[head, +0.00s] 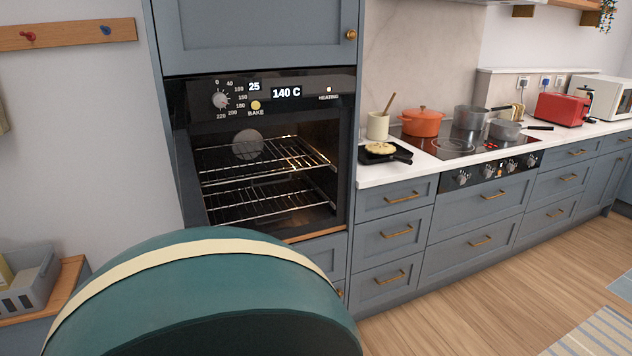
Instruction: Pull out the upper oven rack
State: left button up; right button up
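The oven (175,100) is built into a tall blue-grey cabinet left of centre. Its cavity is open to view, and no door shows across it. The upper rack (266,176), of thin bright wire, sits inside at about mid-height and looks empty. The lower rack (270,211) sits below it and also looks empty. A round pale disc (248,144) shows inside, above the upper rack. Neither of my grippers is in view. A large teal rounded form with a cream band, very close to the camera, hides the area below the oven; I cannot tell what it is.
The oven's display (286,93) reads 140 C. To the right, the white counter (380,179) holds a black pan (401,154) with food, an orange pot (422,123) on the hob, and a red toaster (561,110). A grey crate (35,280) stands at lower left. Open wooden floor lies at right.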

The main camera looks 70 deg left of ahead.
aim_at(258, 160)
jog(key=i+u, duration=0.8)
jog(key=i+l+u, duration=0.2)
jog(key=i+u, duration=0.15)
jog(key=i, duration=0.05)
